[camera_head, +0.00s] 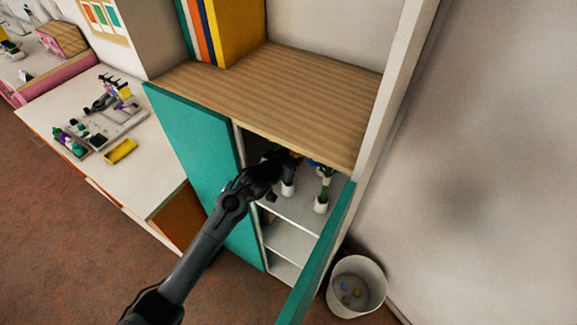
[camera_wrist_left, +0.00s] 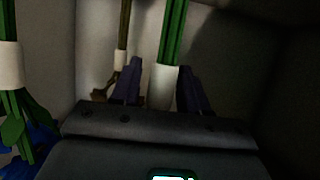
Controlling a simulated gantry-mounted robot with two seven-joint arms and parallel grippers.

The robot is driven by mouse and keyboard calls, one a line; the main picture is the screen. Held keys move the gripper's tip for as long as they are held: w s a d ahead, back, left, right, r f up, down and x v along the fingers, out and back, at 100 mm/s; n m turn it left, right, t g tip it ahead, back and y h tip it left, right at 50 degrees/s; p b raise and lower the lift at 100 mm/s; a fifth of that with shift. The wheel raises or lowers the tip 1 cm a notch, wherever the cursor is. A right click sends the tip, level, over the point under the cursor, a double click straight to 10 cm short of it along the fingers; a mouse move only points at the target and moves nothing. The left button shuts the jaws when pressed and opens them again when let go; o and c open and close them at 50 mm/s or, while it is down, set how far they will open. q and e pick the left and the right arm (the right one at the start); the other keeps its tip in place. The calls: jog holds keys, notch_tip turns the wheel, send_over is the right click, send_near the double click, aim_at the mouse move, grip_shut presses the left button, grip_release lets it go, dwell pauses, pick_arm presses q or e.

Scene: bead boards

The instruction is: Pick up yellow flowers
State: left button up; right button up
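In the head view my left gripper (camera_head: 283,162) reaches into the open cabinet, beside a white holder (camera_head: 288,188) whose upper part it hides. In the left wrist view the gripper (camera_wrist_left: 160,90) is open. A bundle of green stems (camera_wrist_left: 172,30) with a white band (camera_wrist_left: 163,85) stands between its fingers, with a gap on the left. Its flower heads are hidden, so I cannot tell their colour. Another bundle with a white base (camera_head: 321,205) stands to the right. The wrist view shows a banded bundle with blue flowers (camera_wrist_left: 38,142) at left.
A thin brownish-stemmed bundle (camera_wrist_left: 123,40) stands farther back in the wrist view. The teal right door (camera_head: 318,262) is open, and the wooden top (camera_head: 285,95) lies above the shelf. A white bin (camera_head: 357,285) stands right of the cabinet. Lower shelves look mostly clear.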

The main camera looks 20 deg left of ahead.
pick_arm(q)
grip_shut()
jog(key=shift+r, duration=0.15)
